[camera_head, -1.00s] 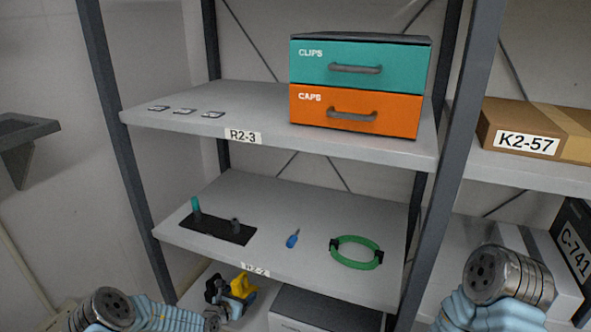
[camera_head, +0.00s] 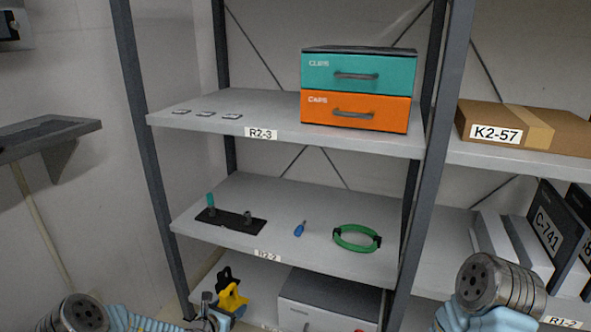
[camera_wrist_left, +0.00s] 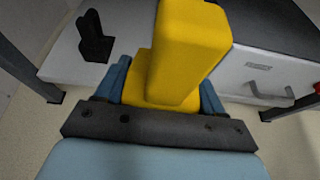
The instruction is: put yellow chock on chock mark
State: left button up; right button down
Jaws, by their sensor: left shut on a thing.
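The yellow chock (camera_head: 231,298) is in front of the bottom shelf, low in the head view. My left gripper (camera_head: 222,317) is shut on it. In the left wrist view the chock (camera_wrist_left: 188,45) stands up between the two blue fingers (camera_wrist_left: 160,90), which touch its lower part. A black upright object (camera_head: 224,274) stands on the bottom shelf behind the chock; it also shows in the left wrist view (camera_wrist_left: 95,38). I cannot make out a chock mark. My right arm is at lower right, with its gripper out of view.
A grey drawer box (camera_head: 325,298) stands on the bottom shelf, right of the chock. The middle shelf (camera_head: 275,196) above holds a black mat with pegs, a blue tool and a green ring. A dark rack post (camera_head: 152,180) rises at left.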

pick_arm(q)
jog(key=s+r+m+h+p, duration=0.1)
jog(key=s+r+p, duration=0.1)
jog(key=s+r, duration=1.4)
jog(key=shift+s+r+g+h+p, duration=0.3)
jog(key=shift+s+r+g, duration=0.1)
jog(key=shift+s, duration=0.75)
jog(key=shift+d, duration=0.1)
